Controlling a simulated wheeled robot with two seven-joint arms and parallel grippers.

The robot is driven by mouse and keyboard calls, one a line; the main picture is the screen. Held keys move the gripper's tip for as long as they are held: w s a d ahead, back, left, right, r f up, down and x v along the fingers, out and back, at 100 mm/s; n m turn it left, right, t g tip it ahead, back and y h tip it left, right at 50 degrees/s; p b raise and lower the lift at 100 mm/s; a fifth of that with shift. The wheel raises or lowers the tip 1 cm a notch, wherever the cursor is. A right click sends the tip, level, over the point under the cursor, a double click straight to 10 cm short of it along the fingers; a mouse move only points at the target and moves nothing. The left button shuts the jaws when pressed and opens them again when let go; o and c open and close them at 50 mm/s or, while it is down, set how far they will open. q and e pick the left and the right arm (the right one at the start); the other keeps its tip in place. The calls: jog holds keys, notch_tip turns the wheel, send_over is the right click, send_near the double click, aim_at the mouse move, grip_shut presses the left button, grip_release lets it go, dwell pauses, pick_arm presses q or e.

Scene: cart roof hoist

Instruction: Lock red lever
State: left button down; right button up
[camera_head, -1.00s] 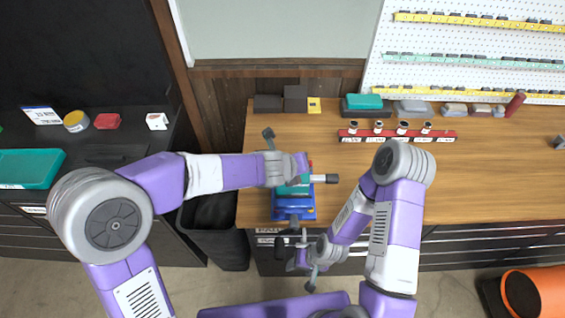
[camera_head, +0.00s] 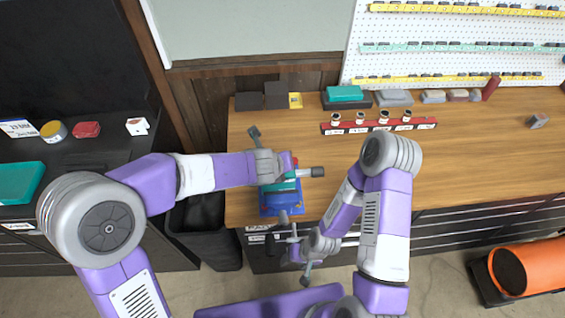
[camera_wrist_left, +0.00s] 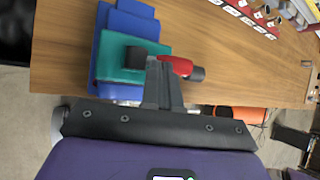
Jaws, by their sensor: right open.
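The vise-like device has a blue base (camera_head: 281,208) and a teal upper block (camera_wrist_left: 120,62). It sits at the left front edge of the wooden bench. The red lever (camera_wrist_left: 179,65) with a dark end lies at the teal block's right side in the left wrist view. My left gripper (camera_wrist_left: 160,75) is over the block with its fingers right beside the lever; whether they close on it is unclear. In the head view my left gripper (camera_head: 284,165) covers much of the block. My right gripper (camera_head: 287,228) is open and empty, just in front of the blue base.
A red rack (camera_head: 378,126) with several white-topped pieces stands on the bench (camera_head: 470,150), behind the device. A black bin (camera_head: 207,235) is left of the bench. An orange cylinder (camera_head: 535,270) lies on the floor at right. The bench's right part is mostly clear.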

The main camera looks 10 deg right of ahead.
pick_arm(q)
jog(key=shift+r, duration=0.3)
jog(key=p+v, duration=0.5)
jog(key=v, duration=0.8)
jog(key=shift+s+p, duration=0.35)
jog(key=shift+p, duration=0.05)
jog(key=shift+a+r, duration=0.1)
